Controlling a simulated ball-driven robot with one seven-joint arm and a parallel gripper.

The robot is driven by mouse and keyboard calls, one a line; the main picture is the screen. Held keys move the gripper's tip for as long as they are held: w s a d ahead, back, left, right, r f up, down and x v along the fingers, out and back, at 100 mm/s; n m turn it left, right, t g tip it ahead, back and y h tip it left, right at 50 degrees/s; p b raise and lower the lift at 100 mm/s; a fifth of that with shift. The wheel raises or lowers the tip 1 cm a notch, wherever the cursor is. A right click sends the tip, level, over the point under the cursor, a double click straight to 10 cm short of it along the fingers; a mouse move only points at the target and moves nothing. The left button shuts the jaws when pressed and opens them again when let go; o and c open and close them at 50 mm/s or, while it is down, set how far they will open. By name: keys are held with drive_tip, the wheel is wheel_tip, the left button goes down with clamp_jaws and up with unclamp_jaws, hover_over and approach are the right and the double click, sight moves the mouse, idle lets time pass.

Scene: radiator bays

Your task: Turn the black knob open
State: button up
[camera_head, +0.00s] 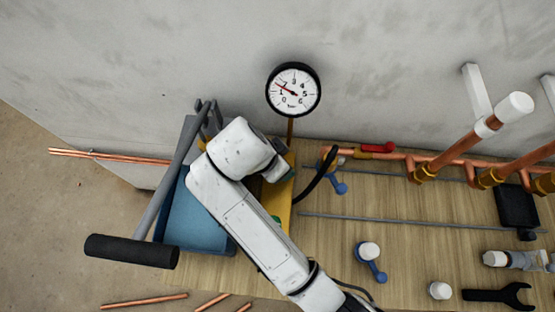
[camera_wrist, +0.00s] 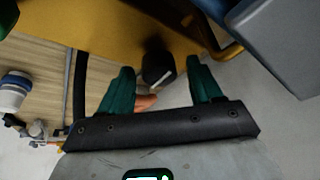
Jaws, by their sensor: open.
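The black knob (camera_wrist: 155,64), with a pale line on its face, shows in the wrist view close to a yellow panel. My gripper (camera_wrist: 161,70) has two green fingers spread apart, one to each side of the knob. Gaps show between the fingers and the knob, so it is not clamped. I cannot tell how deep the fingertips reach around it. In the head view my white arm covers the knob and most of my gripper. A yellow panel (camera_head: 284,202) shows partly behind my arm.
A round gauge (camera_head: 294,90) stands above the panel by the wall. A blue bin (camera_head: 195,222) and a long black-handled tool (camera_head: 131,251) are left of my arm. Copper pipes (camera_head: 392,156) with a red lever (camera_head: 378,147), small blue-handled valves and a black wrench (camera_head: 498,295) are right.

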drive_tip(key=shift+c, duration=0.3)
drive_tip(key=c, duration=1)
drive_tip(key=shift+d+n+p, duration=0.1)
drive_tip(key=shift+n+p, duration=0.2)
drive_tip(key=shift+p, duration=0.1)
drive_tip(key=n+p, duration=0.1)
drive_tip(key=n+y+p, duration=0.1)
drive_tip(key=n, duration=0.1)
drive_tip(key=shift+r+t, duration=0.2)
drive_tip(key=shift+t, duration=0.1)
drive_tip(key=n+y+p, duration=0.1)
drive_tip(key=n, duration=0.1)
drive_tip(key=n+y+p, duration=0.1)
drive_tip(key=n, duration=0.1)
drive_tip(key=shift+d+f+t+p, duration=0.1)
drive_tip(key=shift+t+p, duration=0.2)
drive_tip(key=shift+p, duration=0.05)
drive_tip(key=n, duration=0.2)
drive_tip(key=n+y, duration=0.1)
drive_tip(key=n, duration=0.2)
drive_tip(key=shift+y, duration=0.3)
drive_tip(key=n+y, duration=0.1)
drive_tip(key=n, duration=0.1)
drive_tip(key=n+g, duration=0.1)
drive_tip(key=n, duration=0.2)
drive_tip(key=shift+d+y, duration=0.1)
drive_tip(key=shift+y, duration=0.3)
drive_tip(key=shift+f+n+g, duration=0.1)
drive_tip(key=shift+n+g, duration=0.2)
